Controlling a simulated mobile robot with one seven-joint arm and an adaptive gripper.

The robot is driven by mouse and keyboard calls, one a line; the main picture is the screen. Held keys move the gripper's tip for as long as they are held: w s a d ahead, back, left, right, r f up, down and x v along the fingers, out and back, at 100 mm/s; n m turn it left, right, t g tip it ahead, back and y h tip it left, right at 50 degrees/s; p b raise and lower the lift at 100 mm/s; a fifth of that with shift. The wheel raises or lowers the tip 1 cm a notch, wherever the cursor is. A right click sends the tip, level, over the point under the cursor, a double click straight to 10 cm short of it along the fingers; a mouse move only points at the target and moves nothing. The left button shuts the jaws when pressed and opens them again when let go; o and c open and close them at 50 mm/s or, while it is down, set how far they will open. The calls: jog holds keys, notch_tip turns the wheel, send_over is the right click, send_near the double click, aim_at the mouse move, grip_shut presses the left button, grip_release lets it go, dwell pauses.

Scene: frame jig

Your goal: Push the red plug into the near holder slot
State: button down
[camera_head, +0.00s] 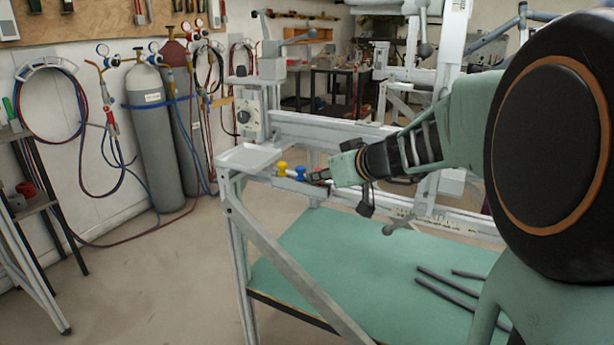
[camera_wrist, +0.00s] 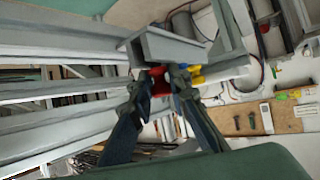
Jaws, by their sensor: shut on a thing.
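My gripper (camera_head: 319,177) is at the frame jig's rail, with its fingers pointing left in the head view. In the wrist view my gripper (camera_wrist: 160,76) is shut on the red plug (camera_wrist: 160,86), which sits between the fingertips. A blue plug (camera_head: 300,171) stands just left of the fingertips in the head view, and a yellow plug (camera_head: 282,167) is left of that. The yellow plug also shows right of the fingers in the wrist view (camera_wrist: 196,79). The near holder slot is not clearly visible, and I cannot tell whether the red plug touches it.
A pale tray (camera_head: 248,157) is at the left end of the jig rail. A green lower shelf (camera_head: 345,255) carries several dark rods (camera_head: 450,292). Gas cylinders (camera_head: 155,135) and hoses stand by the left wall. The floor left of the jig is clear.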

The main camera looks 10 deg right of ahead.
jog(key=c, duration=1.8)
grip_release()
jog(key=shift+f, duration=0.15)
jog(key=shift+o, duration=0.2)
notch_tip(320, 180, up, 10)
jog(key=shift+r, duration=0.1)
